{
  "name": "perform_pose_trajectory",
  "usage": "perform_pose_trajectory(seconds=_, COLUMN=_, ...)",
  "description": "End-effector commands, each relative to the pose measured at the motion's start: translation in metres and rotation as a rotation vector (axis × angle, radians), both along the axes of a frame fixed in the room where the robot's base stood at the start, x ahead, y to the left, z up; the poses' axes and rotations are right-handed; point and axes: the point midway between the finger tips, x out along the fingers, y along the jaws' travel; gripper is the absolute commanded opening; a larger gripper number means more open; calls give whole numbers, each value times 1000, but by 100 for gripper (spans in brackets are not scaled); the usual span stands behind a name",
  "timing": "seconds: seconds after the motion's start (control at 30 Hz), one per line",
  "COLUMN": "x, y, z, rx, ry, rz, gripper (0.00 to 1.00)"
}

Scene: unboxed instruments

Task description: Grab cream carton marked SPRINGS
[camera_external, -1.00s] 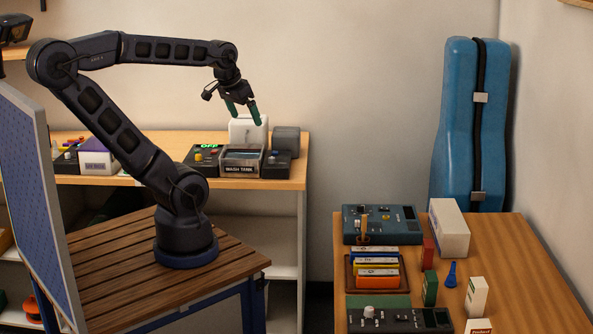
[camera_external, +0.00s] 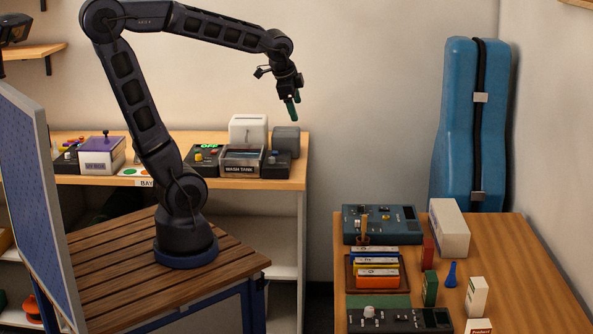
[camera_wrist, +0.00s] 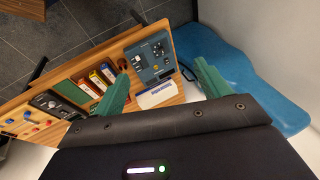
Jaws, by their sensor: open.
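Several pale cartons stand on the right-hand wooden table. A large cream box (camera_external: 449,228) stands toward the back; it also shows in the wrist view (camera_wrist: 157,94) with small lettering on its side. A small cream carton (camera_external: 477,297) stands upright nearer the front, and another carton (camera_external: 478,327) is cut by the bottom edge, its label seemingly reading "Product". I cannot read SPRINGS on any of them. My gripper (camera_external: 293,104) is open and empty, high in the air left of the table. Its green fingers are apart in the wrist view (camera_wrist: 163,88).
The table also holds a blue instrument (camera_external: 380,224), a folder rack (camera_external: 376,270), red (camera_external: 428,251) and green (camera_external: 430,288) boxes and a blue funnel-like piece (camera_external: 450,274). A blue case (camera_external: 471,125) stands behind. A shelf (camera_external: 300,160) with instruments is left.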

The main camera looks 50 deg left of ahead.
Motion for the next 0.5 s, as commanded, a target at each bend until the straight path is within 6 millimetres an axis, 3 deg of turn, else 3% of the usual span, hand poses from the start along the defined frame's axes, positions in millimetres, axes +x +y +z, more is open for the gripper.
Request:
perform_pose_trajectory(seconds=0.2, x=50, y=-62, z=-7, rx=152, ry=14, rz=-363, gripper=75)
perform_pose_trajectory(seconds=0.5, x=101, y=-165, z=-30, rx=343, ry=13, rz=-865, gripper=75)
